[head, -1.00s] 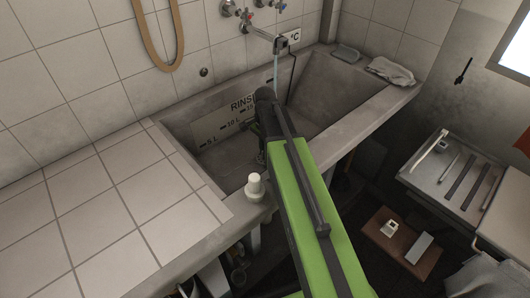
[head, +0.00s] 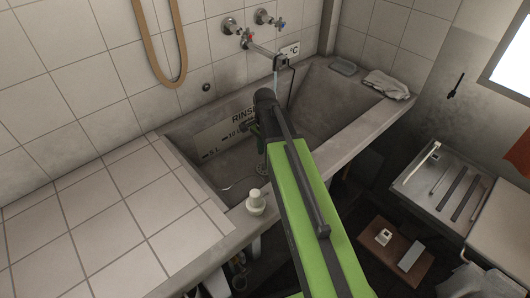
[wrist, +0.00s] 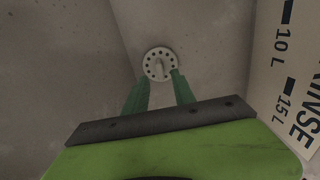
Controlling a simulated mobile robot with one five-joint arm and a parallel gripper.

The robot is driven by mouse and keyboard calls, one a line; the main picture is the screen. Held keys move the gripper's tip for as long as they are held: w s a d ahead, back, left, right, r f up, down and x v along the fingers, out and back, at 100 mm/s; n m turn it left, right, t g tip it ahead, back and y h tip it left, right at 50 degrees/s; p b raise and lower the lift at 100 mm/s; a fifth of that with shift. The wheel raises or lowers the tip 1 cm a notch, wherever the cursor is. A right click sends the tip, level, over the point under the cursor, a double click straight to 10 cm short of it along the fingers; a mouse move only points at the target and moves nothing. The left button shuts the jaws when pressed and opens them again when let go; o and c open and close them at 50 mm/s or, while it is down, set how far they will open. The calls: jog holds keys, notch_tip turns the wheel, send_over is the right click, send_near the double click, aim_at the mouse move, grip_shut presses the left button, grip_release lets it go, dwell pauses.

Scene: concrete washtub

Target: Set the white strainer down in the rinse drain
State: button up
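The white strainer (wrist: 160,65) is a small round disc with a ring of holes and a knob in its middle. In the wrist view it sits at the tips of the two green fingers of my gripper (wrist: 161,76), which appear closed on it. The strainer is too small to make out clearly there. I cannot clearly identify the rinse drain in either view; a pale curved mark shows on the tub floor, left of my gripper.
A white bottle (head: 256,202) stands on the tub's front rim, close to my arm. A tap (head: 279,62) runs water behind my arm. A cloth (head: 388,84) lies on the far right rim. The tiled counter (head: 110,220) at left is clear.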

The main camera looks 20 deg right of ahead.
notch_tip(320, 180, up, 7)
jog(key=p, duration=0.5)
jog(key=s+a+n, duration=0.7)
jog(key=s+n, duration=0.2)
jog(key=n, duration=0.4)
jog(key=shift+a+f+n, duration=0.25)
jog(key=shift+f+n, duration=0.05)
notch_tip(320, 180, up, 14)
jog(key=p, duration=1.3)
jog(key=shift+p, duration=0.4)
